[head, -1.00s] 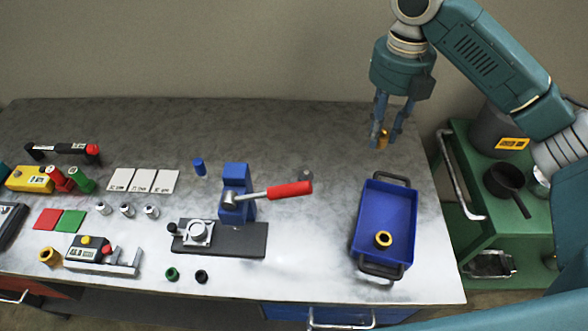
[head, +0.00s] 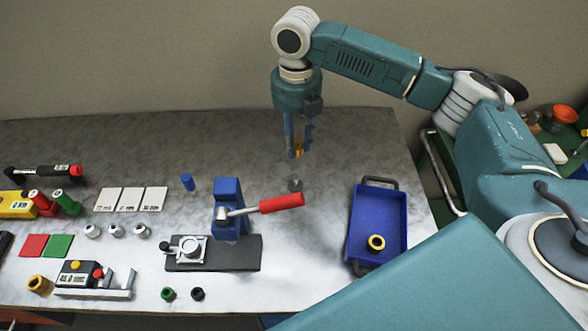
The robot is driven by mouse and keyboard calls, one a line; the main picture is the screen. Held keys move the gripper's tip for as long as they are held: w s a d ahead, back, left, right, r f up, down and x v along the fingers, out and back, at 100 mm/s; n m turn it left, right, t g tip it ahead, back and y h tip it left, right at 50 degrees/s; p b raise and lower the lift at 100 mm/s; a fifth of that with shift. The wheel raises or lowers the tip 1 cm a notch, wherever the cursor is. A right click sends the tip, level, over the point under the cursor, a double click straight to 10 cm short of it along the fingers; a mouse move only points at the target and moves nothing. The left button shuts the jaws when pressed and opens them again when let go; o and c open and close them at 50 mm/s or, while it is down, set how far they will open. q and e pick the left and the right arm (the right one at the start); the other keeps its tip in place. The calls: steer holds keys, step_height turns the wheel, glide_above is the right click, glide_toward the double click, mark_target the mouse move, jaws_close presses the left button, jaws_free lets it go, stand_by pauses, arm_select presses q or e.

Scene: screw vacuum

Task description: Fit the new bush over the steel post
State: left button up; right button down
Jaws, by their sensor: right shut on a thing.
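My right gripper (head: 298,154) is shut on a small brass-coloured bush (head: 298,148), fingers pointing down, over the back part of the bench. A short grey post (head: 295,185) stands on the bench behind the red-handled press. In the head view the held bush shows just above the post, with a gap between them. I cannot tell how exactly the two line up or how high the bush is. A second brass bush (head: 376,243) sits in the blue tray, and a third (head: 40,284) lies at the front left of the bench. My left gripper is not in view.
The blue press (head: 229,200) with its red handle (head: 282,202) stands close in front of the post. The blue tray (head: 378,205) is to the right. Several small parts and gauges lie on the left. The bench behind the post is clear.

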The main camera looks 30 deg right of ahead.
steer(key=p, duration=0.1)
glide_above(296, 180)
step_height(296, 180, down, 7)
steer(key=shift+r, duration=0.2)
step_height(296, 180, down, 4)
steer(key=shift+r+p, duration=0.1)
steer(key=shift+p, duration=0.3)
steer(key=shift+f, duration=0.45)
steer(key=shift+f, duration=0.2)
steer(key=shift+f, duration=0.35)
steer(key=c, duration=1.4)
jaws_free()
